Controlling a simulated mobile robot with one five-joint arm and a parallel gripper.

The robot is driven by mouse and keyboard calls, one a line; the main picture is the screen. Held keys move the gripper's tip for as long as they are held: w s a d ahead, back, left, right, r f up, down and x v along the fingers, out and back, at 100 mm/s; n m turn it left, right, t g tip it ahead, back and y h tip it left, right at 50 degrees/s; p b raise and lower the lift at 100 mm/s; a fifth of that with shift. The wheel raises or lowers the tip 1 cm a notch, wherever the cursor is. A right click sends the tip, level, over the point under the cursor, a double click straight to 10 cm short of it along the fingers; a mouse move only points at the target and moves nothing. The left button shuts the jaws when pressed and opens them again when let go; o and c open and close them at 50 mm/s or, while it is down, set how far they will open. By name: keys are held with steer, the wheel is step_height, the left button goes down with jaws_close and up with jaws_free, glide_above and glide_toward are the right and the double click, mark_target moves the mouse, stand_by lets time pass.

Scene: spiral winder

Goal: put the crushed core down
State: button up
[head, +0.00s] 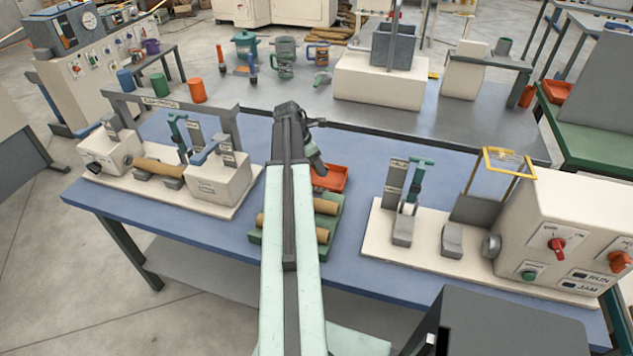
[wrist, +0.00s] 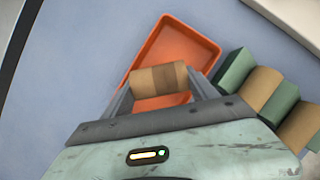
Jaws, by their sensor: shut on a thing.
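My gripper (wrist: 161,96) is shut on a brown cardboard core (wrist: 152,80) with a darker band around its middle. The core lies across between the two fingers. It is over the orange-red tray (wrist: 190,34) in the wrist view, and the tray's visible floor is bare. I cannot tell how high the core is above the tray. In the head view the tray (head: 336,178) is just right of my arm, partly hidden by my gripper (head: 317,168). The held core cannot be made out there.
A green rack (head: 333,220) with brown cores (head: 325,206) stands in front of the tray, partly behind my arm. A cream fixture holding a core (head: 160,168) is at left. A cream machine (head: 560,225) with knobs is at right. Blue table (head: 345,250) shows between.

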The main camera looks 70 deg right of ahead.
mark_target(316, 180)
step_height(316, 180, down, 5)
steer(key=b, duration=0.3)
steer(key=shift+r+b, duration=0.15)
steer(key=shift+b, duration=0.2)
steer(key=shift+r, duration=0.2)
steer(key=shift+f, duration=0.15)
steer(key=o, duration=1.5)
steer(key=shift+c, duration=0.2)
